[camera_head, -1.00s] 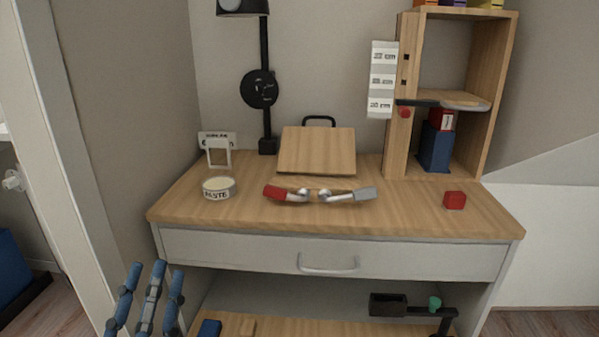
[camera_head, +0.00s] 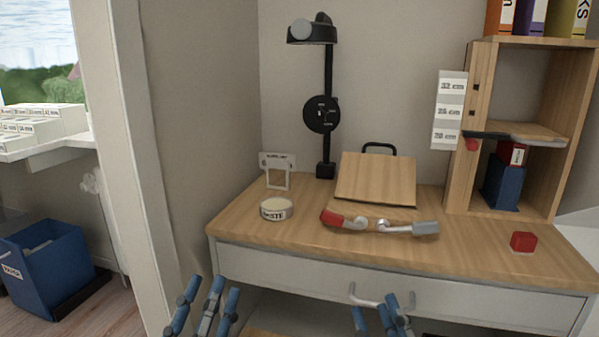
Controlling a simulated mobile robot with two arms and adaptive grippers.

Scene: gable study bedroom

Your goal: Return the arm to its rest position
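My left gripper (camera_head: 207,306) shows at the bottom of the head view, left of centre, in front of the desk. Its blue fingers point up and stand apart, with nothing seen between them. My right gripper (camera_head: 384,318) shows at the bottom edge, right of centre, below the drawer handle. Only its blue fingertips are in view; they stand apart and no object shows between them. Both grippers are clear of the things on the desk. The arms themselves are out of the frame.
The desk (camera_head: 240,222) carries a round tin (camera_head: 276,209), a wooden stand (camera_head: 375,180), two handled tools, a red cube (camera_head: 522,242) and a lamp (camera_head: 327,90). A wooden shelf (camera_head: 459,150) stands at right. A blue bin (camera_head: 50,268) is on the floor at left.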

